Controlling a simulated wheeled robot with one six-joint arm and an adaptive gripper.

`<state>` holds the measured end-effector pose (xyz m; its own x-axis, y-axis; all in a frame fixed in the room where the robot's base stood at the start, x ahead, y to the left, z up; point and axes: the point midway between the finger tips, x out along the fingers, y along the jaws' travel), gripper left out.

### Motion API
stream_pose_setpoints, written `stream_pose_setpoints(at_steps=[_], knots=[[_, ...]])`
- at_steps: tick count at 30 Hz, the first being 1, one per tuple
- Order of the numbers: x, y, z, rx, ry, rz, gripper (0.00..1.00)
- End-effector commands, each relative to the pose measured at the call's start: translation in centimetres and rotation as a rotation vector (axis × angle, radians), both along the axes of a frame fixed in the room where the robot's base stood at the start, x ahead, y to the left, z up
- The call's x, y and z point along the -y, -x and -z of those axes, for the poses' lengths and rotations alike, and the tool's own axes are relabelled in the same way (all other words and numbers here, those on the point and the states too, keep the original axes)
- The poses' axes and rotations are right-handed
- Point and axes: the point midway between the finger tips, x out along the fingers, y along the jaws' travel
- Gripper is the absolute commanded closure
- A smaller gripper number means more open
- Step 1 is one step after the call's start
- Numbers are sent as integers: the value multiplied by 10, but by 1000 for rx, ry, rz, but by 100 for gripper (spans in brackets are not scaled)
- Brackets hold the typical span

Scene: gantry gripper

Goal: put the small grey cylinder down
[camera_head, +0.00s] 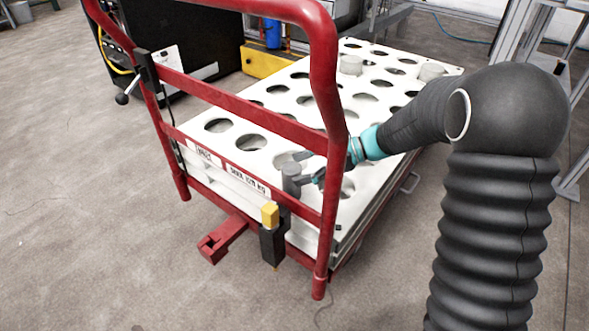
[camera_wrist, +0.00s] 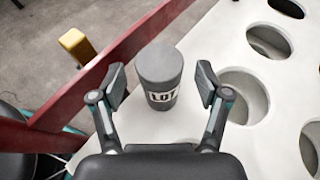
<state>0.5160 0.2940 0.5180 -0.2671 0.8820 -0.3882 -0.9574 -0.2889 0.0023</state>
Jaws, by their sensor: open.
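The small grey cylinder (camera_wrist: 160,75) stands upright between my open fingers in the wrist view, with a white label reading "L07" or similar. Gaps show between it and both fingers. It looks to be on the white perforated top (camera_wrist: 205,45), beside a round hole (camera_wrist: 243,92); its base is partly out of sight. In the head view the cylinder (camera_head: 292,178) is near the front edge of the cart's white top (camera_head: 300,135), behind the red frame. My gripper (camera_wrist: 160,82) is open around it; in the head view my gripper (camera_head: 312,172) is partly covered by the red bars.
The red cart handle (camera_head: 325,75) rises close to my gripper, and its bar (camera_wrist: 100,75) runs left of the cylinder. A yellow block (camera_head: 270,214) sits at the cart's front. Many holes are empty.

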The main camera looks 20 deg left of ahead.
Motion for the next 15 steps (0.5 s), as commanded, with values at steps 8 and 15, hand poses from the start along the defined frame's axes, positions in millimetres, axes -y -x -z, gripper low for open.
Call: stream_pose_setpoints(at_steps=[8, 15], knots=[[51, -16, -24, 1, 0, 4, 25], [80, -25, -36, 0, -1, 2, 25]])
